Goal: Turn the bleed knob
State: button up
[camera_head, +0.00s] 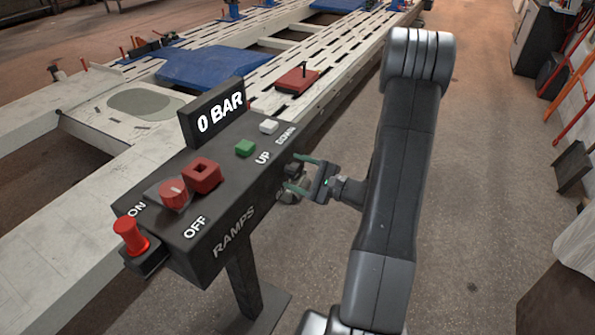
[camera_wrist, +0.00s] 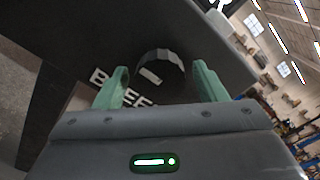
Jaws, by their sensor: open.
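The bleed knob (camera_wrist: 160,66) is a dark, ridged round knob with a white mark, on the dark face of the control box (camera_head: 225,215). White lettering beside it is partly hidden by my gripper; "BLEE" can be read in the wrist view. My gripper (camera_head: 298,174) is open at the right end of the box. In the wrist view its green fingers (camera_wrist: 161,80) stand on either side of the knob, with gaps showing; I cannot tell the depth between them. In the head view the knob is hard to make out among dark parts by the fingers.
The box carries a display (camera_head: 217,114) reading "0 BAR", a red rotary switch (camera_head: 174,193), a red square part (camera_head: 202,176), green (camera_head: 245,148) and white (camera_head: 268,127) buttons, and a red plunger (camera_head: 130,236) at its left end. A slotted frame bench (camera_head: 170,135) lies behind.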

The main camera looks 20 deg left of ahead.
jog(key=shift+a, duration=0.1)
jog(key=c, duration=1)
jog(key=shift+m, duration=0.3)
jog(key=m, duration=0.3)
jog(key=shift+m+p, duration=0.3)
jog(key=m+p, duration=0.1)
jog(key=m, duration=0.3)
jog(key=shift+m, duration=0.3)
jog(key=m+p, duration=0.3)
jog(key=m, duration=0.2)
jog(key=shift+s+r, duration=0.1)
jog(key=shift+m+p, duration=0.75)
jog(key=shift+m, duration=1.25)
